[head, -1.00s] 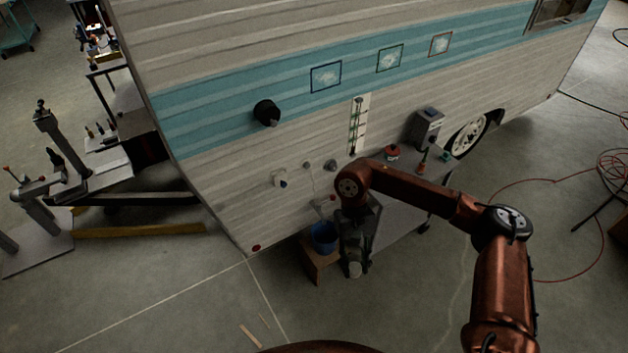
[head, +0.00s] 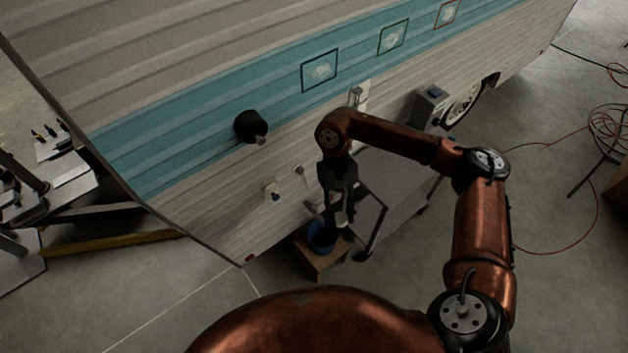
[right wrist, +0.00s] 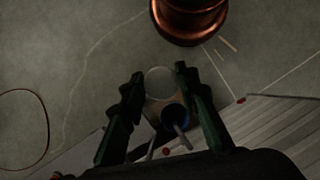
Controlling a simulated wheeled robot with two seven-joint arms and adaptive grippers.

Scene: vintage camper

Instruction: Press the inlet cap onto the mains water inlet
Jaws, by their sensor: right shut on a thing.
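My right gripper (head: 340,208) hangs below its wrist in front of the camper's lower wall, above a blue bucket. It is shut on a pale round cap (right wrist: 160,81), seen between the fingertips in the right wrist view; I take this to be the inlet cap. Small fittings sit on the camper wall left of the gripper: a pale one with a dark centre (head: 272,190) and a round grey one (head: 299,171). I cannot tell which is the mains water inlet. The cap is apart from both. My left gripper is not in view.
The blue bucket (head: 321,237) stands on a wooden box (head: 318,266) below the gripper. A grey cart (head: 402,185) stands to the right along the wall. A black fitting (head: 249,126) juts from the blue stripe. Red hose (head: 597,193) lies on the floor far right.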

